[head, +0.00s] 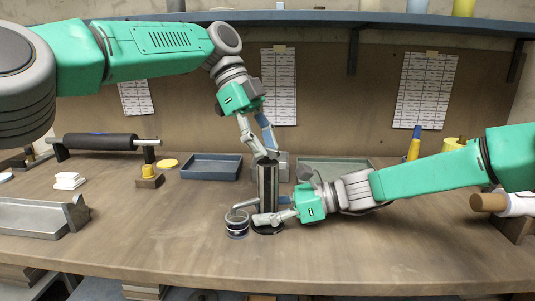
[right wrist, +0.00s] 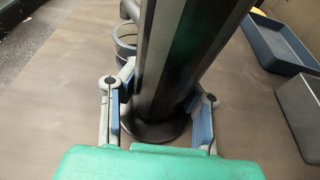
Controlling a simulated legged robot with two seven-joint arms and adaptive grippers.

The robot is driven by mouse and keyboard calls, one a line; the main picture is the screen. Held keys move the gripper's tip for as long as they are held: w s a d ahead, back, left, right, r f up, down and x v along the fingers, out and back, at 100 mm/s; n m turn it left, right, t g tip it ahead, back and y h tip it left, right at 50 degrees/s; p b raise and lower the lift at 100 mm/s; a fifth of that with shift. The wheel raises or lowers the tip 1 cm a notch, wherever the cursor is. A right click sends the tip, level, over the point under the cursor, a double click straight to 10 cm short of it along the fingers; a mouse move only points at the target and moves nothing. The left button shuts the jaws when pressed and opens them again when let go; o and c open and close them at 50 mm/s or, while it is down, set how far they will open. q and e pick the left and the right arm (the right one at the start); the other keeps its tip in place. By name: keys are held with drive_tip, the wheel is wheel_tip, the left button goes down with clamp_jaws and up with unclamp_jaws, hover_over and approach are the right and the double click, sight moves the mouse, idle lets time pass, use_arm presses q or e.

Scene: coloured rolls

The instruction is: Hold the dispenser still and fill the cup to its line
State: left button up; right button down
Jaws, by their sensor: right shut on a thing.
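The dispenser (head: 267,190) is a tall dark upright column on a round dark base, standing in the middle of the bench. It also shows close up in the right wrist view (right wrist: 178,70). My right gripper (head: 262,212) is shut on its lower part, with one finger on each side. My left gripper (head: 267,156) points down at the dispenser's top; whether its fingers are closed or touching cannot be told. The small cup (head: 237,225), clear with a dark band, stands upright just left of the dispenser. It is partly visible behind the column in the right wrist view (right wrist: 125,42). Its fill level is unclear.
A blue tray (head: 211,167) and a grey-green tray (head: 335,171) lie behind. A dark roll (head: 95,141) on a stand, a yellow-topped block (head: 149,178) and a metal tray (head: 30,219) are at left. The front of the bench is clear.

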sight(268, 148)
use_arm(q)
drive_tip(key=shift+r, duration=3.05)
drive_tip(key=shift+o, duration=0.2)
drive_tip(key=shift+s+d+t+y, duration=0.3)
drive_tip(key=shift+d+y, duration=0.15)
drive_tip(key=shift+y, duration=0.35)
drive_tip(key=shift+d+r+t+y, duration=0.2)
drive_tip(key=shift+t+y, duration=0.3)
drive_tip(key=shift+y, duration=0.3)
drive_tip(key=shift+a+r+t+y, duration=0.1)
drive_tip(key=shift+r+t+y, duration=0.2)
drive_tip(key=shift+t+y, duration=0.5)
drive_tip(key=shift+a+f+y, duration=0.1)
drive_tip(key=shift+f+y, duration=0.2)
drive_tip(key=shift+f, duration=3.1)
